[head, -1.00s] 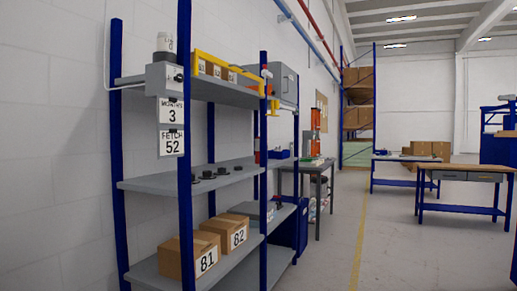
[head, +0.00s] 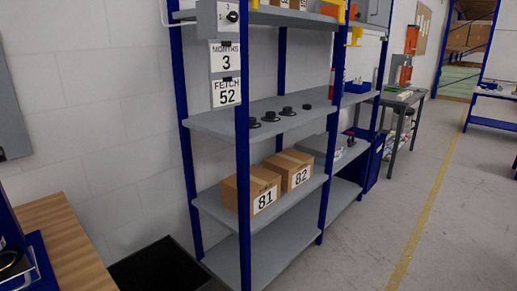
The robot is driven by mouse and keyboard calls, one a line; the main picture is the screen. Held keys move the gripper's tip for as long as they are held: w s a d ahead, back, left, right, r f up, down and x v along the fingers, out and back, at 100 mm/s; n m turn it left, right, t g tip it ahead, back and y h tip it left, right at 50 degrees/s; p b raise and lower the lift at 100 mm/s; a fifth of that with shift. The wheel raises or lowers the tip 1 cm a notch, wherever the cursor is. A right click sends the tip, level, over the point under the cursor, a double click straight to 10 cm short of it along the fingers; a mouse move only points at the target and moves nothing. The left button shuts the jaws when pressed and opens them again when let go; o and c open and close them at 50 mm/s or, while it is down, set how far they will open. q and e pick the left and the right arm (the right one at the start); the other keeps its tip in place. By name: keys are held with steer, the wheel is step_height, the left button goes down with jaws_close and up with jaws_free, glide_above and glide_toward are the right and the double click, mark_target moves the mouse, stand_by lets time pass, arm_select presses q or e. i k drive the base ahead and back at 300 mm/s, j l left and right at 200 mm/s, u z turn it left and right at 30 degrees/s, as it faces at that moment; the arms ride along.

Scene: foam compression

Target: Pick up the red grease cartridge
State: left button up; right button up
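No red grease cartridge can be clearly made out. A narrow strip of a red object (head: 332,78) shows beside a blue post of the shelf unit, mostly hidden; I cannot tell what it is. Neither of my grippers is in view.
A grey shelf (head: 215,122) with blue posts holds several black knob-like parts; boxes 81 (head: 262,195) and 82 (head: 300,172) sit below. A wooden bench top (head: 62,245) and black mat (head: 160,268) are at lower left. A orange press (head: 407,68) stands beyond. The floor at right is clear.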

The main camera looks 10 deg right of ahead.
mark_target(332, 73)
steer(key=i+l+z, duration=0.45)
steer(key=l, duration=0.2)
steer(key=i+l+z, duration=0.5)
steer(key=i, duration=0.15)
steer(key=i+l+z, duration=0.2)
steer(key=i+z, duration=0.25)
steer(key=i, duration=0.2)
steer(key=i+l+u, duration=0.1)
steer(key=i, duration=1.65)
